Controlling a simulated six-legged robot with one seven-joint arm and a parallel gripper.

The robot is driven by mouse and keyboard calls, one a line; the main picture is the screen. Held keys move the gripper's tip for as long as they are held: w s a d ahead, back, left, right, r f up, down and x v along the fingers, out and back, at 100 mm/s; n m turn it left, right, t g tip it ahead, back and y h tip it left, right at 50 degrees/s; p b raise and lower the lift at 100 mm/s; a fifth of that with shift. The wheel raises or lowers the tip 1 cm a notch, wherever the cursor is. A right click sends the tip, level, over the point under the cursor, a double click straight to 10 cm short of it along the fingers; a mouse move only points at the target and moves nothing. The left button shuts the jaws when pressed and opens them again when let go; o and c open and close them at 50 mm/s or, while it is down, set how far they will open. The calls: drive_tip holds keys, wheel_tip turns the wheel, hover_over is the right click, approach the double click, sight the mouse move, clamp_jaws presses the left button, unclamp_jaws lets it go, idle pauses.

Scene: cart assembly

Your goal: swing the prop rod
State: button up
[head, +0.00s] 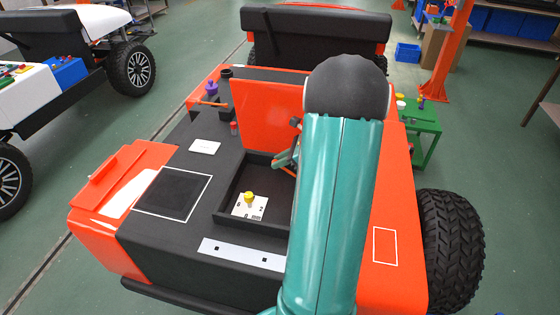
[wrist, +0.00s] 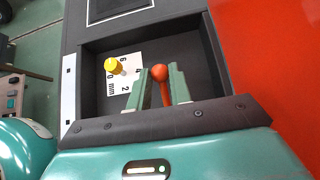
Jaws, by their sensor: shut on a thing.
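My gripper (wrist: 163,82) is at the bottom middle of the wrist view, over the dark recessed bay of the cart. Its two teal fingers are shut on a thin orange-red rod with a round knob, which I take to be the prop rod (wrist: 160,73). The knob shows between the fingertips; the rod's far end is hidden. In the head view my gripper (head: 286,158) is mostly hidden behind my own arm, beside the bay and in front of an upright orange panel (head: 268,108).
A yellow knob (head: 249,197) stands on a white numbered card (head: 242,210) in the bay (head: 222,205). It also shows left of my fingers in the wrist view (wrist: 110,64). A purple-topped part (head: 211,90) and dark cylinders stand at the back left. A flat black pad (head: 173,190) lies left.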

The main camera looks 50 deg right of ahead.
drive_tip(key=shift+r+v, duration=0.25)
drive_tip(key=shift+v, duration=2)
drive_tip(key=shift+w+a, duration=0.1)
drive_tip(key=shift+w, duration=0.1)
drive_tip(key=shift+v, duration=2.25)
drive_tip(key=shift+s+f, duration=0.1)
drive_tip(key=shift+f, duration=0.1)
